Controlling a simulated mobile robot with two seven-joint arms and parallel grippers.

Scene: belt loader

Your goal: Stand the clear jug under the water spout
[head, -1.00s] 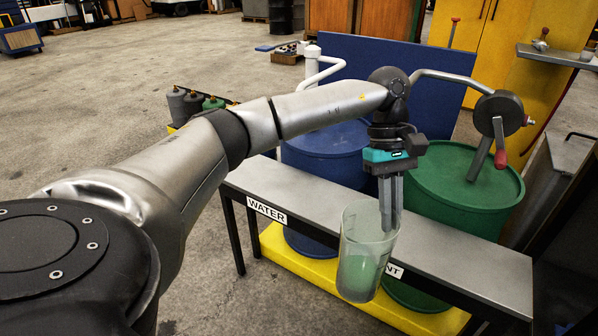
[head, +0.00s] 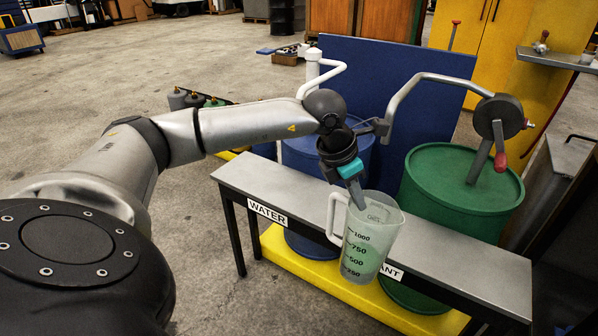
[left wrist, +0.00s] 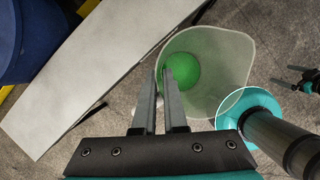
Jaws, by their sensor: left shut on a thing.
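The clear jug (head: 385,235) has black volume marks and a handle on its left. It hangs in the air in front of the bench, tilted a little. Green shows low inside it, and also in the left wrist view (left wrist: 215,60). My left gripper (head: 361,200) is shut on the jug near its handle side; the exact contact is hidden. The water spout (head: 328,68) is a white pipe at the back, above the blue drum (head: 310,152), behind and left of the jug. My right gripper (left wrist: 297,80) shows small at the right edge of the left wrist view, with its fingers apart.
A narrow grey bench (head: 285,189) labelled WATER at its left stands before the drums; its top looks clear. A green drum (head: 455,185) with a grey crank spout (head: 425,80) stands at the right. A blue panel (head: 385,60) rises behind.

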